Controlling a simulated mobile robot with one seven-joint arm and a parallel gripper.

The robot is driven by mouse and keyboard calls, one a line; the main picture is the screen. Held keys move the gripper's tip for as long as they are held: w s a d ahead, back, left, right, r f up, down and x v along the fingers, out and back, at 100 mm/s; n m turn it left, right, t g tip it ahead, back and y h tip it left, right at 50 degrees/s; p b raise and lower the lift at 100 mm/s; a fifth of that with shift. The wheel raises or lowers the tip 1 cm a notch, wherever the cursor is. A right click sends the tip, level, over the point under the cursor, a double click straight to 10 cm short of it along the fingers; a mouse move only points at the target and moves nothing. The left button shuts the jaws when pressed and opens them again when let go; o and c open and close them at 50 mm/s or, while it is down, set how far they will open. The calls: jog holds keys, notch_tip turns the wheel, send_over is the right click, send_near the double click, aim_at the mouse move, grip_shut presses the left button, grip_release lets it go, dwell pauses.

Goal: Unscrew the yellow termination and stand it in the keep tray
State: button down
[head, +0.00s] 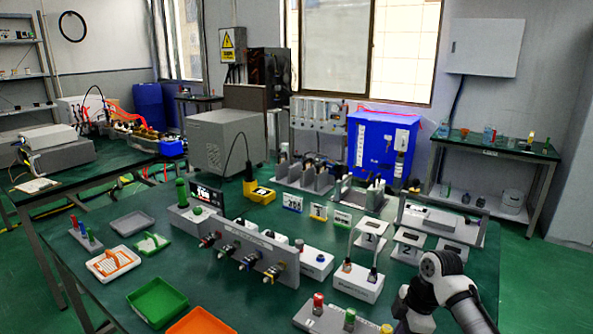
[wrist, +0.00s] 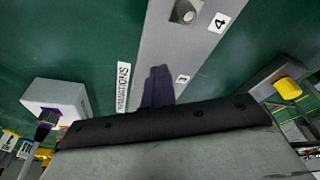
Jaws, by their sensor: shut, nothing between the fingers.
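A yellow-ended connector (head: 273,273) sits at the right end of the row on the upright grey panel (head: 240,248) in the head view. Another yellow piece (head: 386,329) stands at the bottom edge, on a grey rack (head: 318,318) with a red and a green piece. Which one is the termination I cannot tell. My gripper shows in the wrist view, its dark fingers (wrist: 158,87) together and empty over a grey strip (wrist: 180,50) numbered 3 and 4, beside a "TERMINATIONS" label. A yellow piece (wrist: 288,88) shows to the right. No tray is readable as the keep tray.
A green tray (head: 157,303), an orange tray (head: 200,322) and a grey tray (head: 131,223) lie on the left of the green table. A white box (head: 357,281) with two connectors stands behind the rack. Open green table lies between the panel and the rack.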

jog(key=shift+w+a+p, duration=0.15)
jog(key=shift+w+p, duration=0.25)
jog(key=shift+w, duration=0.3)
jog(key=shift+d, duration=0.4)
jog(key=a+p+v, duration=0.1)
jog(key=p+v, duration=0.3)
jog(key=v, duration=0.1)
jog(key=shift+r, duration=0.55)
jog(key=shift+f, duration=0.1)
